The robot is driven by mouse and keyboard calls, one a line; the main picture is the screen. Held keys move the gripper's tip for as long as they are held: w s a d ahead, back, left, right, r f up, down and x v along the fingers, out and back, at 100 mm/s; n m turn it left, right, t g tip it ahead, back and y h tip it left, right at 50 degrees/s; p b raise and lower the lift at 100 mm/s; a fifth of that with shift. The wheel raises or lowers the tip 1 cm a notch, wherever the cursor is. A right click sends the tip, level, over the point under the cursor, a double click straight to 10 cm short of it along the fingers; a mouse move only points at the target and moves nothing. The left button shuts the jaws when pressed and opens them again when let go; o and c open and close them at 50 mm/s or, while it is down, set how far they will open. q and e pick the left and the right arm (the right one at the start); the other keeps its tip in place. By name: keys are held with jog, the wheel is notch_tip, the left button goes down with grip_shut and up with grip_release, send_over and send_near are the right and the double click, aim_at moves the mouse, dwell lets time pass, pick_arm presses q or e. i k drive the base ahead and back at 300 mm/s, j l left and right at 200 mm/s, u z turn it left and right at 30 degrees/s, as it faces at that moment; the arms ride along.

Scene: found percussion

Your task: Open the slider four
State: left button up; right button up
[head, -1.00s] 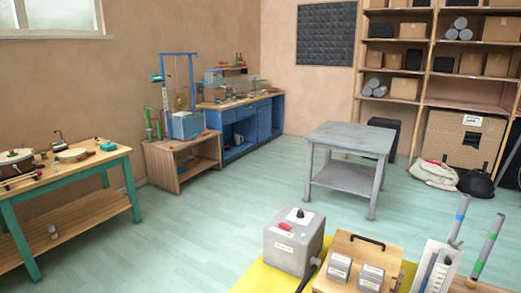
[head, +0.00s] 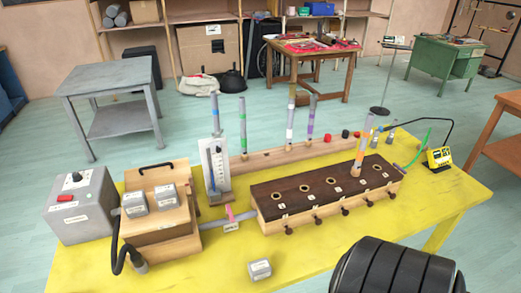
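A long wooden chest (head: 266,222) with a dark top (head: 310,205) sits on the yellow table. Several round holes run along its top, and several dark slider knobs (head: 345,211) stick out along its front edge. Small white labels on it are too small to read, so I cannot tell which knob is slider four. How far each slider is pulled out is not clear. An orange-and-blue banded pipe (head: 363,147) stands upright near the chest's right end. Neither gripper shows; a black ribbed part, seemingly of my arm, fills the lower right in front of the table.
On the yellow table (head: 200,275) are a grey box (head: 80,205), a wooden bellows box (head: 158,238) with grey weights, a white gauge (head: 215,165), a loose grey weight (head: 259,269) and a yellow meter (head: 438,158). More banded pipes (head: 243,125) stand in a rack (head: 285,156) behind the chest.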

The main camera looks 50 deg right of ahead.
aim_at(370, 204)
jog(key=z, duration=2.15)
jog(key=l+z, duration=0.2)
jog(key=z, duration=0.2)
jog(key=l+z, duration=0.45)
jog(key=z, duration=0.3)
